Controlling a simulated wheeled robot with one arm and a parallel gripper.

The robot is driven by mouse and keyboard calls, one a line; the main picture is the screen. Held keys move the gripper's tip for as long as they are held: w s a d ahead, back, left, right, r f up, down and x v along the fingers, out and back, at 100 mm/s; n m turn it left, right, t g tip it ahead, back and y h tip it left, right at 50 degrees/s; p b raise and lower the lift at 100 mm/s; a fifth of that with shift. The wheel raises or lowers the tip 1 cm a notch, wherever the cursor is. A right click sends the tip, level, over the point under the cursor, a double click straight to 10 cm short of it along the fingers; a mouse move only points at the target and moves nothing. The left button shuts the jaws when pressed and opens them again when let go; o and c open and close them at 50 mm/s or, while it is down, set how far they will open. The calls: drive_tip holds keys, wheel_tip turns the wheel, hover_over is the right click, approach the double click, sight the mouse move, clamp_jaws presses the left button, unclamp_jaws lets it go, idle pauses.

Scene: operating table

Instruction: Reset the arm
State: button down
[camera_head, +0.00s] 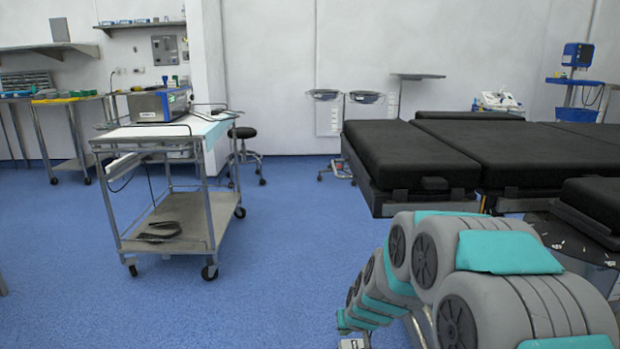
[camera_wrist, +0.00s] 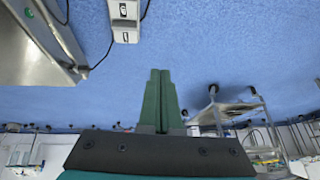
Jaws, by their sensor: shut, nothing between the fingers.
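My gripper (camera_wrist: 160,100) shows in the wrist view, with its two green fingers pressed together and nothing between them. It hangs over open blue floor, and the view is upside down. My grey and teal arm (camera_head: 490,270) is folded low at the right front of the head view. The gripper itself cannot be made out in the head view. The black-padded operating table (camera_head: 410,155) stands just behind the arm. Whether the arm touches it, I cannot tell.
A wheeled cart (camera_head: 190,215) with a monitor device (camera_head: 158,105) on top stands at left. A black stool (camera_head: 242,133) is behind it. Open blue floor (camera_head: 290,240) lies between cart and table. A white foot unit (camera_wrist: 125,20) with a cable is near the fingers.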

drive_tip(key=s+d+r+g, duration=0.2)
drive_tip(key=s+r, duration=0.2)
drive_tip(key=s, duration=0.9)
drive_tip(key=s+d+r+g+h+p, duration=0.1)
drive_tip(key=s+r, duration=0.4)
drive_tip(key=s, duration=0.8)
drive_tip(key=s+d+r+g+p, duration=0.1)
drive_tip(key=s+d+r+g, duration=0.2)
drive_tip(key=s, duration=1)
drive_tip(key=shift+r+m+g+h, duration=0.35)
drive_tip(key=shift+r+g, duration=0.35)
drive_tip(key=shift+r, duration=0.25)
